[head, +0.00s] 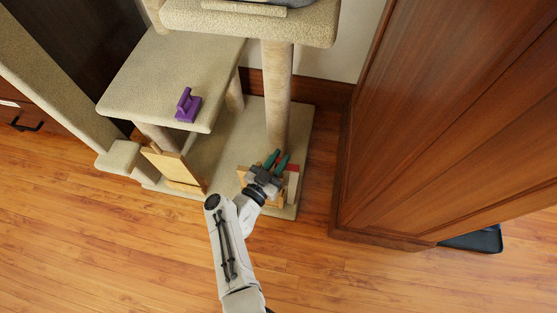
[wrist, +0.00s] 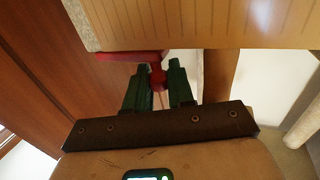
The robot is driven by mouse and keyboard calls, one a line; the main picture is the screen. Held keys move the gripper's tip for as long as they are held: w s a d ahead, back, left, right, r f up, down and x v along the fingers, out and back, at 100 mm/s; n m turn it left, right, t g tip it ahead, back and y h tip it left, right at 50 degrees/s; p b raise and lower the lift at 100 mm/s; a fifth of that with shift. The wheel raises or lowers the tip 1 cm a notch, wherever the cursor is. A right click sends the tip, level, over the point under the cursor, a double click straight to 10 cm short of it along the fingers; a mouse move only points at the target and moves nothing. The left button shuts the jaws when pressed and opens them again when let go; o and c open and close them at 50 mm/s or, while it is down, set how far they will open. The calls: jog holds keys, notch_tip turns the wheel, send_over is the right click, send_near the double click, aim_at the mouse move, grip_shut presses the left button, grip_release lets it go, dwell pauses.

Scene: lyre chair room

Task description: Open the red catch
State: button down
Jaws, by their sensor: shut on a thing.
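The red catch (wrist: 158,76) shows in the wrist view under the edge of a light wooden panel (wrist: 190,25), with a red bar running left from it. My gripper (wrist: 160,80) has its two green fingers on either side of the red catch's lower knob, shut on it. In the head view my gripper (head: 277,160) is at the small wooden box on the cat tree's base, and a bit of the red catch (head: 292,167) shows right of the fingers. The fingers and wrist hide most of the box's front.
The carpeted cat tree's base (head: 215,150) and post (head: 277,85) stand around and behind my gripper. A tilted wooden board (head: 175,168) is at left. A purple object (head: 188,105) sits on a carpeted platform. A large wooden cabinet (head: 440,130) stands at right. Open floor lies in front.

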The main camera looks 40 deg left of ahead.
jog(key=shift+w+a+r, duration=0.2)
jog(key=shift+r, duration=0.25)
jog(key=c, duration=1.3)
grip_release()
jog(key=shift+o, duration=1.2)
jog(key=shift+d+f, duration=0.15)
jog(key=shift+s+f, duration=0.1)
jog(key=shift+s, duration=0.1)
